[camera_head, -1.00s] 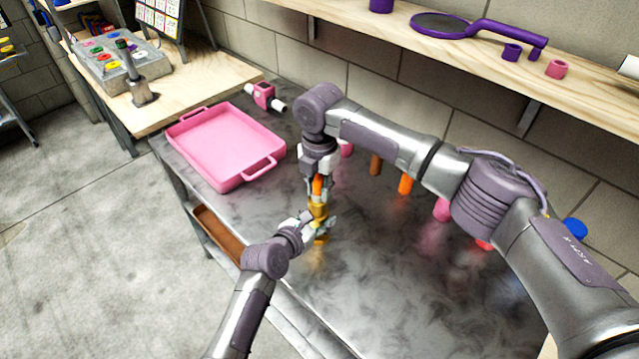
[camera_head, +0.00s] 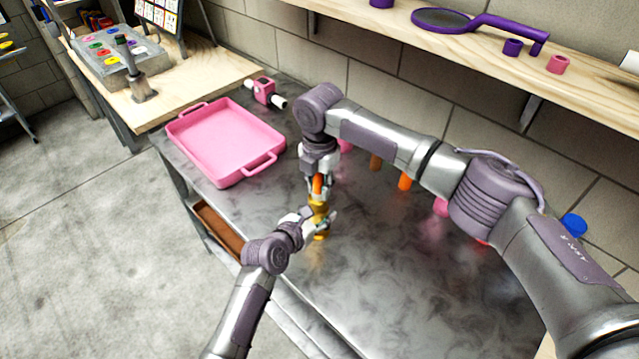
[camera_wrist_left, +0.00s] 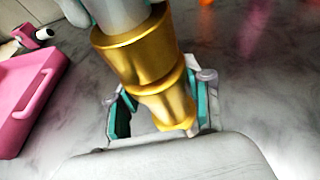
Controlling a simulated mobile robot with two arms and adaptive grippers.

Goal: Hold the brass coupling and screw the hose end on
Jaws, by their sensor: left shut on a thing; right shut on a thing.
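The brass coupling (camera_head: 321,233) is a gold fitting above the metal table. My left gripper (camera_head: 318,222) comes from the lower left and is shut on it. In the left wrist view the coupling (camera_wrist_left: 165,95) stands tilted between the teal-padded fingers of my left gripper (camera_wrist_left: 160,115). In the wrist view a gold collar (camera_wrist_left: 135,45) sits against the coupling's top. Whether the threads are engaged cannot be seen.
A pink tray (camera_head: 222,150) stands at the table's left, with a pink valve-like part (camera_head: 264,91) behind it. Several coloured pieces, such as an orange one (camera_head: 405,181), stand along the wall behind my right arm. The table's front right (camera_head: 400,290) is clear.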

